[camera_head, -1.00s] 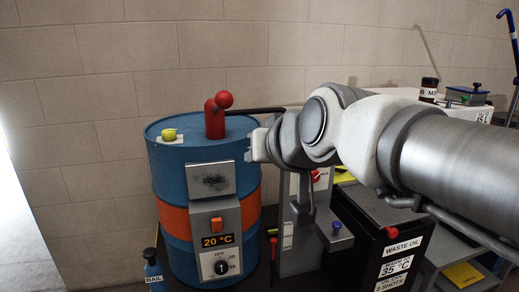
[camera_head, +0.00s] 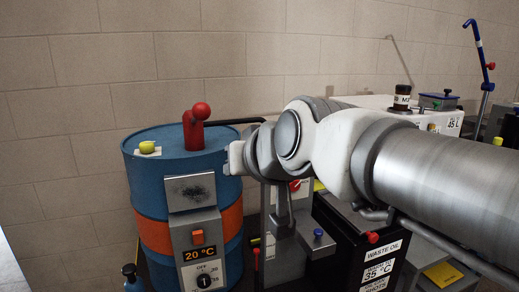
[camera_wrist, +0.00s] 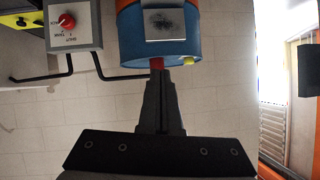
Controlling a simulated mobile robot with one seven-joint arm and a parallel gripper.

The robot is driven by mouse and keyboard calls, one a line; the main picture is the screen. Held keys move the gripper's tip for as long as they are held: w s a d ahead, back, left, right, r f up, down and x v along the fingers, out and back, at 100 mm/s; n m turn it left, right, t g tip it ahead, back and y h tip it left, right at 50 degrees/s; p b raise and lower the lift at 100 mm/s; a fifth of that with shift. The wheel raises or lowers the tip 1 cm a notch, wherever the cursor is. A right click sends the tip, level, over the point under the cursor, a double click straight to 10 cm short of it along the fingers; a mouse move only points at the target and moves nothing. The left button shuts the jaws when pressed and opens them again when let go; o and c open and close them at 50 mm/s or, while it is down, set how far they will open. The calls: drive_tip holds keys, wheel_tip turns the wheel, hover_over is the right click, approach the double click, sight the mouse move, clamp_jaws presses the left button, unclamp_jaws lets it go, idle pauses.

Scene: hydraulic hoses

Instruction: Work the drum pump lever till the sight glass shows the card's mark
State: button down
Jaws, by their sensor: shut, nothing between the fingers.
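A blue drum (camera_head: 150,185) with an orange band stands at left in the head view. On its lid is a red pump (camera_head: 192,135) with a red ball-ended lever (camera_head: 201,111). My gripper (camera_head: 229,159) is beside the lid's right edge, apart from the pump. In the wrist view my gripper (camera_wrist: 160,88) is shut and empty, and its tips overlap part of the red pump (camera_wrist: 157,63) below the upside-down drum (camera_wrist: 132,38). I cannot make out a sight glass. A white label (camera_head: 380,268) on a black box reads 35 °C; its small print is unclear.
A heater panel (camera_head: 200,250) on the drum shows 20 °C, with an orange switch and a dial. A yellow-green item (camera_head: 147,147) sits on the lid. A grey stand with a red knob (camera_wrist: 67,20), a black waste oil box (camera_head: 350,235) and a dark jar (camera_head: 402,97) are right.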

drive_tip(key=w+a+r+g+h+p, duration=0.1)
drive_tip(key=w+r+p, duration=0.3)
drive_tip(key=r+p, duration=0.8)
drive_tip(key=w+a+r+g+h+p, duration=0.1)
drive_tip(key=w+a+r+g+p, duration=0.2)
drive_tip(key=r+p, duration=0.8)
drive_tip(key=w+a+p, duration=0.1)
drive_tip(key=w+p, duration=0.1)
drive_tip(key=p, duration=0.1)
drive_tip(key=shift+w+r+g+h+p, duration=0.15)
drive_tip(key=shift+r+g+h+p, duration=0.2)
drive_tip(key=shift+g+h+p, duration=0.05)
hover_over(202, 104)
drive_tip(key=f, duration=0.8)
drive_tip(key=shift+w, duration=0.3)
drive_tip(key=f, duration=0.3)
drive_tip(key=shift+s+f, duration=0.15)
drive_tip(key=shift+s, duration=0.05)
drive_tip(key=shift+f, duration=0.45)
drive_tip(key=shift+s, duration=0.1)
drive_tip(key=shift+f, duration=0.25)
